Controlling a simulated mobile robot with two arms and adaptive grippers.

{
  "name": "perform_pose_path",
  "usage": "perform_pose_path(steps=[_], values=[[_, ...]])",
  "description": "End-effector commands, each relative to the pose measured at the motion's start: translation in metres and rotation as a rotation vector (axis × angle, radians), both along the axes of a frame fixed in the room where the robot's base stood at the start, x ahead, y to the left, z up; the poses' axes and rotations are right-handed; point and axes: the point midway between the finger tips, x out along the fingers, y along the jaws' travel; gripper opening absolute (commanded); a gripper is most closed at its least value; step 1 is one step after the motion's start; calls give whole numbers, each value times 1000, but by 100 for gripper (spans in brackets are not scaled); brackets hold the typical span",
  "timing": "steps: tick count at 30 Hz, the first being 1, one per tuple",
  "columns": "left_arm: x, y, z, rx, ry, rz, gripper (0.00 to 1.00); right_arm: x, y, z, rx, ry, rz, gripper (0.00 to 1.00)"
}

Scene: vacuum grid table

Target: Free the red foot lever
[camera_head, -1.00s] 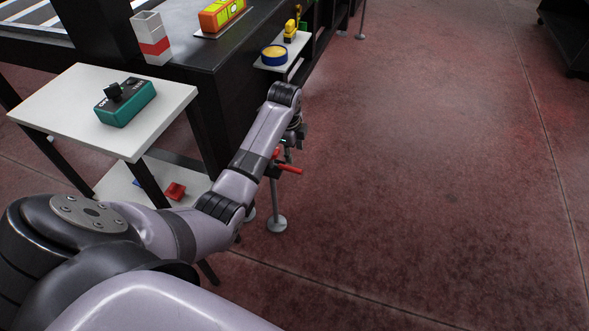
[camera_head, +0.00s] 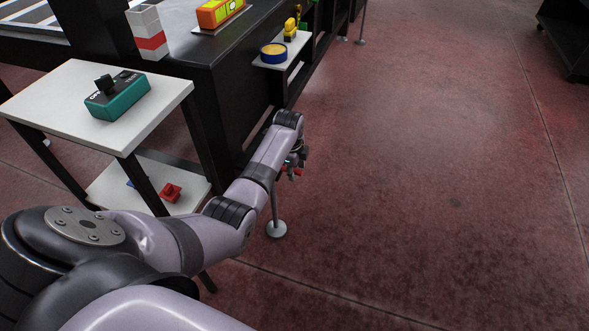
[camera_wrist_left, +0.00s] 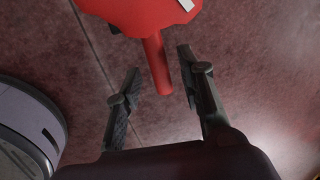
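The red foot lever (camera_wrist_left: 156,62) shows in the left wrist view as a red bar coming down from a wider red body with a pale mark. My left gripper (camera_wrist_left: 160,70) is open, with one dark finger on each side of the bar's end. I see gaps between bar and fingers. In the head view my left gripper (camera_head: 298,157) is low beside the black table, over the red lever (camera_head: 297,172), which is mostly hidden there. The lever is by a thin grey post with a round foot (camera_head: 277,229). My right gripper is not in view.
A white side table (camera_head: 60,105) carries a green switch box (camera_head: 118,97). A red block (camera_head: 171,192) lies on its lower shelf (camera_head: 125,188). The black table (camera_head: 222,100) stands beyond my arm, with a small shelf holding a blue-yellow round part (camera_head: 273,54).

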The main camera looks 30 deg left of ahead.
Motion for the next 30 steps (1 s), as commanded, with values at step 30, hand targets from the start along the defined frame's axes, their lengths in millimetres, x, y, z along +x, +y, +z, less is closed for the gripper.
perform_pose_path(steps=[30], values=[[0, 0, 0, 0, 2, 0, 0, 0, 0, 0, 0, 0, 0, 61]])
